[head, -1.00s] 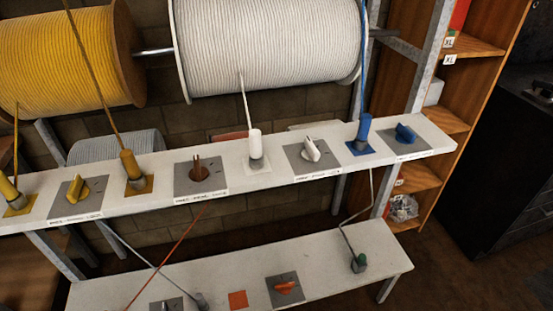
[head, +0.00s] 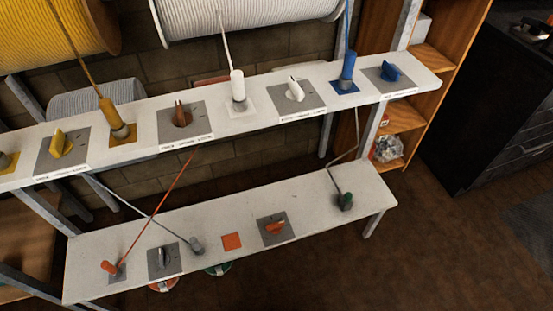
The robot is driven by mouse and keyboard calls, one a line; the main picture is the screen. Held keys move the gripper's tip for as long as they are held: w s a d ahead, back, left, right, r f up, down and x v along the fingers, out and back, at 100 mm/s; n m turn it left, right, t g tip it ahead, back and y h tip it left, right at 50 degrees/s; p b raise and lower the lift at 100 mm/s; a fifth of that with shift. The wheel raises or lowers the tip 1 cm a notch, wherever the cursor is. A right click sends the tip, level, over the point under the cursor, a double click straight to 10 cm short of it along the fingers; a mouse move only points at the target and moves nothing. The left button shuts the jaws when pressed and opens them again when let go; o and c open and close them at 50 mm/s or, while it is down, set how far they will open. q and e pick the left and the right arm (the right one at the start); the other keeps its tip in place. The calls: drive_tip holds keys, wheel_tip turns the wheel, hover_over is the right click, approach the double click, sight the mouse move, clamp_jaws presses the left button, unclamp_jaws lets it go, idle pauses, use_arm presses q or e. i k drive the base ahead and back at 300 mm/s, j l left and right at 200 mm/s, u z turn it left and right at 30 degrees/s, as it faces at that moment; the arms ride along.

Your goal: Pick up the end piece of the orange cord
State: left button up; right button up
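The orange cord (head: 160,205) runs down from behind the upper shelf to the lower shelf in the head view. Its orange end piece (head: 110,267) lies tilted at the left end of the lower shelf, on or beside a small grey plate. An empty orange square (head: 231,241) lies further right on the same shelf. Neither of my grippers is in view.
The upper shelf (head: 215,118) carries white, blue and yellow-brown end pieces and several knobs on grey plates. The lower shelf (head: 290,198) also has a grey end piece (head: 196,245), a dark knob (head: 162,258), an orange-red knob (head: 275,228) and a green-grey end piece (head: 345,201). Floor at right is clear.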

sight(115, 272)
drive_tip(key=u, duration=1.8)
